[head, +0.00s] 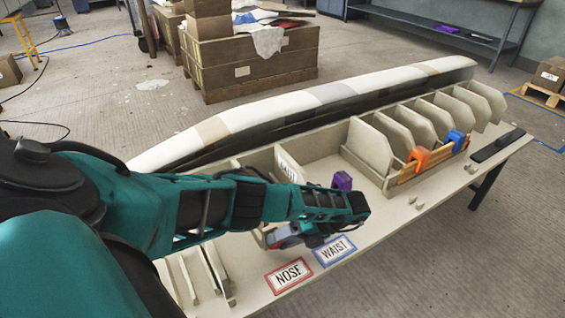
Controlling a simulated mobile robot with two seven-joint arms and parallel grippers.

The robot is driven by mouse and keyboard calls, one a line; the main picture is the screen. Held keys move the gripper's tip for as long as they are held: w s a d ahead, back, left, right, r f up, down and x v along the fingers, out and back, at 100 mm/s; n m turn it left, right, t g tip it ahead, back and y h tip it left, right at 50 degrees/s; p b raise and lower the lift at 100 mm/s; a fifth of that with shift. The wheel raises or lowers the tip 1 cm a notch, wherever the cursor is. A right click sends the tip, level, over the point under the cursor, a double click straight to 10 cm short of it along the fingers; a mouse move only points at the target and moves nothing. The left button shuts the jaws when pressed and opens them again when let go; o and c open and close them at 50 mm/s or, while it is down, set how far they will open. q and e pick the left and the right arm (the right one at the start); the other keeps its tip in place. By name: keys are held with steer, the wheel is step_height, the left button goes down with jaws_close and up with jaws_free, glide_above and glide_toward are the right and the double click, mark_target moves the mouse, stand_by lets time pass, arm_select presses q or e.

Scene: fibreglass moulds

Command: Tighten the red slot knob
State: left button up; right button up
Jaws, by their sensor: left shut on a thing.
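My left arm comes in from the left and reaches over the near part of the bench. My left gripper (275,240) points down and back at the near edge of the slotted fixture, behind the NOSE card (289,275). It is shut on the red slot knob (281,243), of which only a small red part shows. The gripper and wrist hide most of the knob and its slot. My right gripper is not in view.
A WAIST card (334,250) lies beside the NOSE card. A purple clamp (342,181) stands behind my wrist. Orange (416,161) and blue (457,141) clamps sit on a rack of pale panels (375,148). A long striped mould (330,95) runs along the bench's back.

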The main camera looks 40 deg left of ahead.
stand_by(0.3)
arm_select(q)
steer(key=o, duration=1.1)
steer(key=shift+c, duration=0.2)
steer(key=v, duration=1.3)
steer(key=shift+b, duration=0.35)
steer(key=shift+d+f, duration=0.1)
steer(key=shift+f, duration=0.05)
